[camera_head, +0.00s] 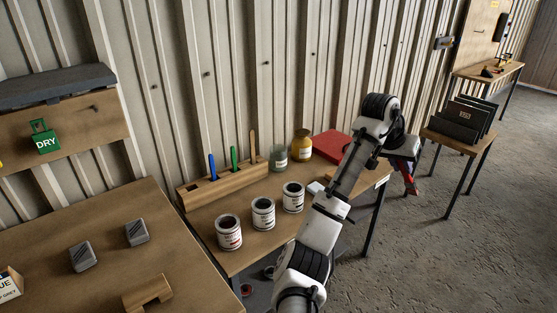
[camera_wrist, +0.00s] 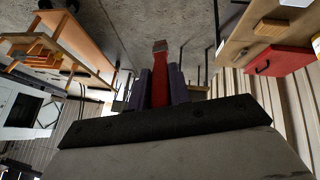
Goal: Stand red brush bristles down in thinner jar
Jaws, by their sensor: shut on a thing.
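My gripper (camera_head: 408,172) is at the end of my arm, past the right end of the paint bench, over the floor. In the wrist view my gripper (camera_wrist: 161,88) is shut on the red brush (camera_wrist: 160,92). The brush's bristle end (camera_wrist: 160,46) points away from the jaws. In the head view the red brush (camera_head: 410,184) hangs below the gripper, seen small. A clear greenish glass jar (camera_head: 278,159), likely the thinner jar, stands at the back of the bench, well left of the gripper. Its label is too small to read.
An amber jar (camera_head: 301,146) and a red case (camera_head: 331,145) stand near the glass jar. Paint cans (camera_head: 263,214) line the front. A wooden rack (camera_head: 222,187) holds blue and green handles and a wooden stick. Another small table (camera_head: 452,139) stands to the right.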

